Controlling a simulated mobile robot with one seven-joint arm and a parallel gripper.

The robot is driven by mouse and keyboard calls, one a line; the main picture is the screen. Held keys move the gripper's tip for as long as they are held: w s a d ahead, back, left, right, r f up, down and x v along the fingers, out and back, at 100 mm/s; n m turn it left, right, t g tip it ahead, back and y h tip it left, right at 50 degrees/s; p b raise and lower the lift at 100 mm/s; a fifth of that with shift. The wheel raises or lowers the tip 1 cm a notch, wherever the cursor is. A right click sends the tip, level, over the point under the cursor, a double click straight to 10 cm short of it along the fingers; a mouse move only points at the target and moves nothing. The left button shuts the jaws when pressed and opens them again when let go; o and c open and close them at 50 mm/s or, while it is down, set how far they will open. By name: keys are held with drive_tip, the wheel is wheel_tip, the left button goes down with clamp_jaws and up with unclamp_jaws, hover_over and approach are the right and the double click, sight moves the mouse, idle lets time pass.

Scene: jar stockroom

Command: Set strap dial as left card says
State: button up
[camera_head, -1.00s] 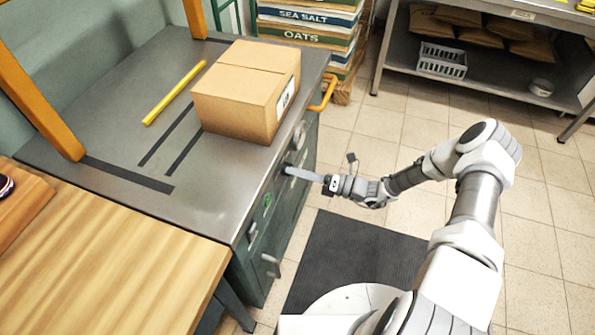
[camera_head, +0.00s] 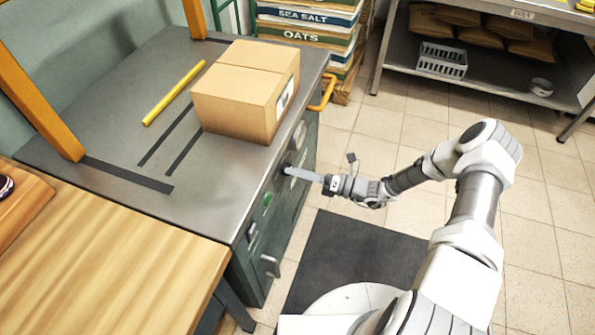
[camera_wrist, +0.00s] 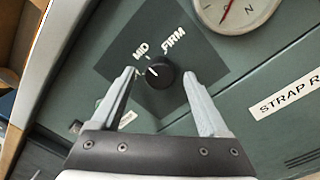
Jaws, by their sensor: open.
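The strap dial (camera_wrist: 158,72) is a round black knob with a white pointer mark, on a dark square plate. The words MID and FIRM show above it; the left finger covers part of the plate's left side. The pointer mark is on the knob's left part, roughly toward MID, but its exact setting is hard to tell. My gripper (camera_wrist: 159,78) is open, with one finger on each side of the knob; I cannot tell whether they touch it. In the head view my gripper (camera_head: 290,170) reaches the green cabinet front. No readable setting card shows.
A gauge (camera_wrist: 237,10) sits right of the dial, above a STRAP label (camera_wrist: 288,92). A cardboard box (camera_head: 240,90) and a yellow bar (camera_head: 174,92) lie on the steel top (camera_head: 110,190). An orange handle (camera_head: 324,92) sticks out at the cabinet's far end.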

drive_tip(key=p+v, duration=0.1)
drive_tip(key=v, duration=1.6)
drive_tip(key=shift+d, duration=0.2)
drive_tip(key=s+a+r+n+g+h, duration=0.25)
drive_tip(key=r+n+g+h, duration=0.2)
drive_tip(key=r+n, duration=0.55)
drive_tip(key=s+a+r+n+g+h, duration=0.1)
drive_tip(key=s+r+n+g+h, duration=0.3)
drive_tip(key=r+n, duration=0.6)
drive_tip(key=s+r+n+t+h, duration=0.4)
drive_tip(key=s+r+n, duration=0.2)
drive_tip(key=r, duration=0.3)
drive_tip(key=s+r+n+t+h, duration=0.45)
drive_tip(key=s+r, duration=0.25)
drive_tip(key=r, duration=0.2)
wheel_tip(320, 180, up, 14)
drive_tip(key=n+p, duration=0.1)
drive_tip(key=p, duration=1.2)
drive_tip(key=shift+d, duration=0.2)
